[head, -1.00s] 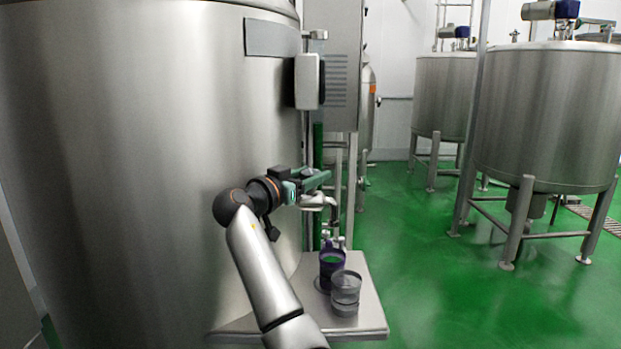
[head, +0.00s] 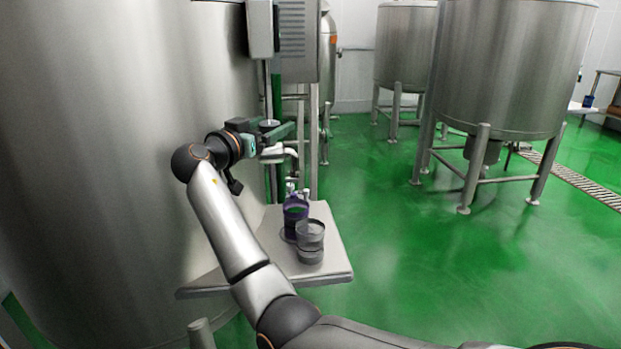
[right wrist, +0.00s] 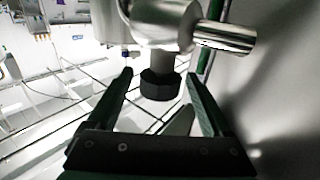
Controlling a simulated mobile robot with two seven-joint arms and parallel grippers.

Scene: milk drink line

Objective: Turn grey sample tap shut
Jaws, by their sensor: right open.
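The sample tap (head: 290,151) is a pale metal fitting with a bent spout on the side of the big steel tank. In the right wrist view the tap's metal body (right wrist: 158,22) is at the top, with a dark grey knob (right wrist: 160,86) below it. My right gripper (head: 281,131) is open at the tap. In the right wrist view its two fingers (right wrist: 160,76) stand either side of the knob, with gaps visible. The tap's far side is hidden. My left gripper is not in view.
Below the tap, a purple cup (head: 295,228) and a grey see-through cup (head: 310,258) stand on a metal shelf (head: 335,262). The big tank (head: 100,150) fills the left. A grey box (head: 262,28) hangs above the tap. Green floor (head: 390,240) is open to the right.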

